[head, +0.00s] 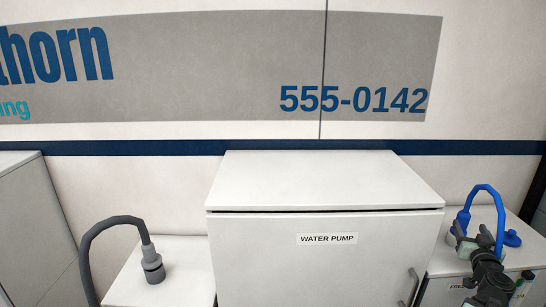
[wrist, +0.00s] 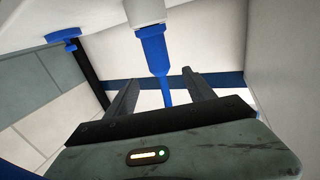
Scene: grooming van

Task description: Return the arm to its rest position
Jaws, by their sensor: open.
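My gripper (head: 478,236) is at the lower right of the head view, in front of a blue hose (head: 483,190) that arches over the white unit at the right. The jaws are open, and in the wrist view the two dark fingers (wrist: 161,80) stand apart. A blue fitting (wrist: 154,52) under a white collar (wrist: 144,12) shows beyond and between the fingers, narrowing to a thin blue part. I see no finger closed on it; whether one touches it, I cannot tell. The arm runs down out of the head view.
A white water pump cabinet (head: 330,240) with a handle (head: 411,287) stands just left of my arm. A grey hose (head: 90,235) ends in a grey fitting (head: 152,264) on a white unit at the left. The van wall is behind.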

